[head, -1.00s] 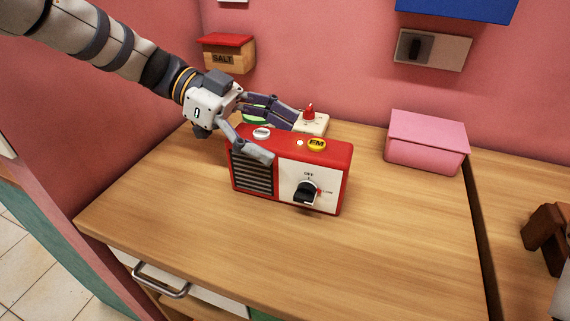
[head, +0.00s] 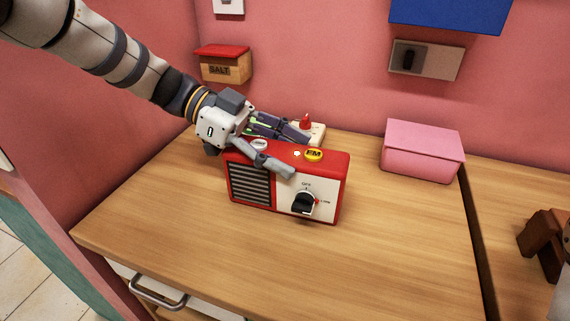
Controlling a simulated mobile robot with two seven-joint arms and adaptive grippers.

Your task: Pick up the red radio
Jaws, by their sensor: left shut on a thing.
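The red radio (head: 334,188) stands upright on the wooden counter. Its front has a dark speaker grille on the left and a white panel with a black knob on the right. A silver button and a yellow button sit on top. My left gripper (head: 282,150) reaches over the radio's top from the left. One finger lies across the upper front and the other fingers are behind it. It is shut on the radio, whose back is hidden. My right gripper is not in view.
Behind the radio is a cream box with a red knob (head: 306,123). A pink box (head: 422,150) stands to the right on the wooden counter (head: 190,240). A salt box (head: 223,66) hangs on the pink wall. The counter in front is clear.

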